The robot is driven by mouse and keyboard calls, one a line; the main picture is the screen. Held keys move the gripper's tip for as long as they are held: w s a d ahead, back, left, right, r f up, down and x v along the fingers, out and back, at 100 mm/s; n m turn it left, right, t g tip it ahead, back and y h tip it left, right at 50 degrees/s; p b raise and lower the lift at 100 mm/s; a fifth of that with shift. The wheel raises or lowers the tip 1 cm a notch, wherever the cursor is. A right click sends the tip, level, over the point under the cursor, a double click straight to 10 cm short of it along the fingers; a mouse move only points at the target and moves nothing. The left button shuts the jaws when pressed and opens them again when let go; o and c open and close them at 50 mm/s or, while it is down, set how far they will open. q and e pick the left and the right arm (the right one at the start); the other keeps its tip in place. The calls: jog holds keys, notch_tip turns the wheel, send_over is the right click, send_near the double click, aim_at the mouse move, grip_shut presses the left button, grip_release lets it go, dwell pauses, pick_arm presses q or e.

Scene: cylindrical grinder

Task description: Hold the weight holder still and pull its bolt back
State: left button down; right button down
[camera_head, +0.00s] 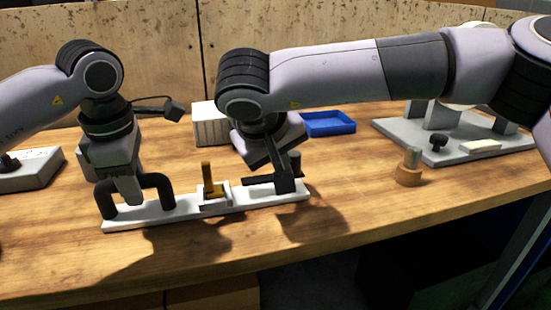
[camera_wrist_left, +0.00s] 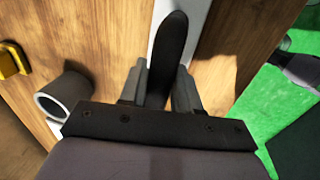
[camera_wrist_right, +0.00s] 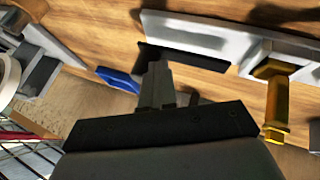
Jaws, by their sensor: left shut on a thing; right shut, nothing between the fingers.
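The weight holder is a long white bar (camera_head: 250,201) lying on the wooden table. It has a black arched handle (camera_head: 158,181) at its left end and a brass bolt (camera_head: 208,181) standing up in a white bracket near its middle. My left gripper (camera_head: 130,198) is shut on the handle. In the left wrist view the handle (camera_wrist_left: 170,45) passes between the fingers. My right gripper (camera_head: 284,184) is shut and empty by the bar's right end, beside a dark flat part (camera_head: 258,180). In the right wrist view the bolt (camera_wrist_right: 277,100) is to the right of the fingers, apart from them.
A white ribbed box (camera_head: 208,126) and a blue tray (camera_head: 328,123) stand behind the holder. A small brass-coloured cylinder (camera_head: 409,168) stands to the right, before a grey machine base (camera_head: 455,150). A grey block (camera_head: 30,172) is at far left. The table's front is clear.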

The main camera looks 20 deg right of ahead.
pick_arm(q)
jog(key=shift+a, duration=0.1)
pick_arm(e)
jog(key=shift+f, duration=0.1)
jog(key=shift+s+a, duration=0.1)
jog(key=shift+a, duration=0.15)
jog(key=s+a+r, duration=0.5)
jog(key=a+r, duration=0.2)
jog(key=r, duration=0.1)
jog(key=shift+s, duration=0.35)
jog(key=shift+r, duration=0.1)
pick_arm(q)
jog(key=c, duration=0.7)
grip_release()
